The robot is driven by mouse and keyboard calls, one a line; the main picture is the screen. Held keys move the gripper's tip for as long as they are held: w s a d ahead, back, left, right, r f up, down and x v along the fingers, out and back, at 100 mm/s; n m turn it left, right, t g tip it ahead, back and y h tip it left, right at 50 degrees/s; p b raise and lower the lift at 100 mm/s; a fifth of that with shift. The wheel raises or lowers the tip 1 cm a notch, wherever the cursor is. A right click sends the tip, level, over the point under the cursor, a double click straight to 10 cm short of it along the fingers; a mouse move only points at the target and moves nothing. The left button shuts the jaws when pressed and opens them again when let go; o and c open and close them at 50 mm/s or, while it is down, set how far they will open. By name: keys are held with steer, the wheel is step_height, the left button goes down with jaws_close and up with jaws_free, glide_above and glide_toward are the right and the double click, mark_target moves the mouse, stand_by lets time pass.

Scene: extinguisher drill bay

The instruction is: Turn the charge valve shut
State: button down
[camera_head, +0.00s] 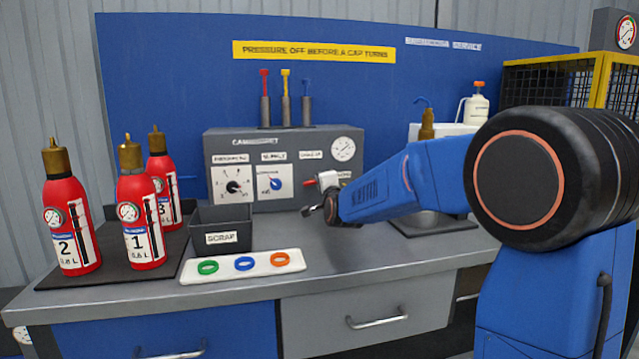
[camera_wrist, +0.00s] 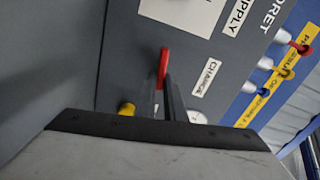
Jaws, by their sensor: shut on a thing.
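The charge valve's red lever (camera_wrist: 163,64) stands out from the grey cabinet face (camera_wrist: 125,60) in the wrist view, beside the label "CHARGE" (camera_wrist: 207,78). My gripper (camera_wrist: 162,86) is shut on this lever, with one narrow grey finger on each side. In the head view the red lever end (camera_head: 309,182) shows at the lower right of the grey cabinet (camera_head: 284,203), and my arm reaches in from the right. My wrist partly covers that corner. The lever's exact turn angle is hard to tell.
A black knob (camera_head: 232,187) and a blue knob (camera_head: 275,184) sit left of the lever, with a gauge (camera_head: 343,149) above. The scrap bin (camera_head: 221,238), a white tray (camera_head: 242,266) with rings, and red extinguishers (camera_head: 140,222) stand left. The front bench middle is clear.

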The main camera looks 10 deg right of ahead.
steer(key=shift+f+m, duration=0.2)
steer(key=shift+m, duration=0.8)
steer(key=c, duration=1.8)
jaws_free()
steer(key=shift+c, duration=0.2)
steer(key=s, duration=1.7)
steer(key=shift+s, duration=0.2)
